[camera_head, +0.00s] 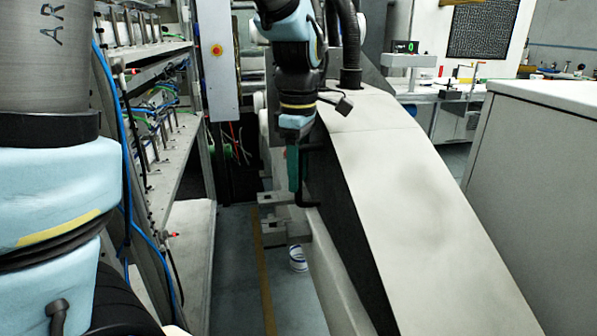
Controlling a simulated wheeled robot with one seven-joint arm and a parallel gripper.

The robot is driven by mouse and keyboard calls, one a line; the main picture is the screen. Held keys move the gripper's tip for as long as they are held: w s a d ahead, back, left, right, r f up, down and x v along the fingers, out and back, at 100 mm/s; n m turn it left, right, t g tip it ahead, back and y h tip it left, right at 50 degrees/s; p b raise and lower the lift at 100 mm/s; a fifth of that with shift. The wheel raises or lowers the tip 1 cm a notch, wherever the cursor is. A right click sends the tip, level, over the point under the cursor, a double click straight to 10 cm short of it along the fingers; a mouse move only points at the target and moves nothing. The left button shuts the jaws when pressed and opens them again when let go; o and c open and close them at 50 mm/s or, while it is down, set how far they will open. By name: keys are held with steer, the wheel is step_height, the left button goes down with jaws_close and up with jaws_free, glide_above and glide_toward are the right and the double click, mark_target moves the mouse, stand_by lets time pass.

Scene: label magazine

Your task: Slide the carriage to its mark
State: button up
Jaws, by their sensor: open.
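My arm comes down in the middle of the view, and my gripper (299,188) hangs at its end beside the dark side of a large pale machine cover. A teal upright piece and a dark piece show at the gripper; I cannot tell clearly which parts are its fingers. It is open. Two grey metal blocks, an upper block (273,198) and a lower block (275,238), stick out to the left just below it. I cannot tell whether either is the carriage, or whether the gripper touches them. I cannot make out the carriage's mark.
The pale machine cover (400,190) slopes across the centre right. A grey cabinet (535,150) stands at right. Shelving with cables and a metal frame (180,160) lines the left. Between them runs a floor aisle with a yellow line (265,275) and a white roll-like object (298,258).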

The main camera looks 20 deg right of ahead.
steer(key=c, duration=0.7)
jaws_close()
steer(key=shift+s+f, duration=0.1)
stand_by(0.6)
